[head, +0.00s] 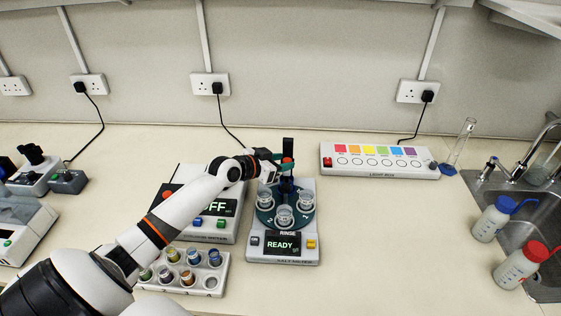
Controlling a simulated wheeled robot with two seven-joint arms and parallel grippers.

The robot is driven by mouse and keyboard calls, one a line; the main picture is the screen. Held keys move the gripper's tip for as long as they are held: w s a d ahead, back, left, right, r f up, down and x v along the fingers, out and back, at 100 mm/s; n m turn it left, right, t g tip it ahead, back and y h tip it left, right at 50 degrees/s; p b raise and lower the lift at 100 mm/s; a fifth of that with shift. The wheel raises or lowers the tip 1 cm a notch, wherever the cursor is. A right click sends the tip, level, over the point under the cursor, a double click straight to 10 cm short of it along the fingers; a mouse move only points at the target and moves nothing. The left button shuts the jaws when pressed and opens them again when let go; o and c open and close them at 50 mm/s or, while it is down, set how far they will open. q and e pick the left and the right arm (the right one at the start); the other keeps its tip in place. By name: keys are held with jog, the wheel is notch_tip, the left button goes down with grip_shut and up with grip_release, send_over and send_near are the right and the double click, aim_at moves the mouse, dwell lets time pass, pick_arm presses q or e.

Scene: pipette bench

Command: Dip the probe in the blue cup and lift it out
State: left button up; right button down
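A white salt meter (285,258) with a lit READY display stands mid-bench. Its teal turntable (267,217) carries clear cups, including a front one (284,215) by the RINSE label and a right one (304,199). A dark upright post (288,148) rises behind, with a red part on it. A dark blue piece (288,186) shows below, among the cups; I cannot tell whether it belongs to the probe or a blue cup. My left gripper (281,162) is at the post, at the red part's height; its fingers are too small to read. My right gripper is out of view.
A second meter (170,188) showing OFF stands left, partly behind my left arm. A white rack (180,285) of small coloured pots sits in front. A light box (380,172) is back right; bottles (492,218) and a sink are far right. Bench right of the salt meter is clear.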

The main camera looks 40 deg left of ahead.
pick_arm(q)
grip_shut()
notch_tip(320, 180, up, 6)
jog(key=p, duration=0.3)
jog(key=shift+f, duration=0.1)
jog(key=shift+w, duration=0.1)
jog(key=shift+c, duration=0.6)
grip_release()
jog(key=shift+o, duration=1.4)
jog(key=shift+s, duration=0.2)
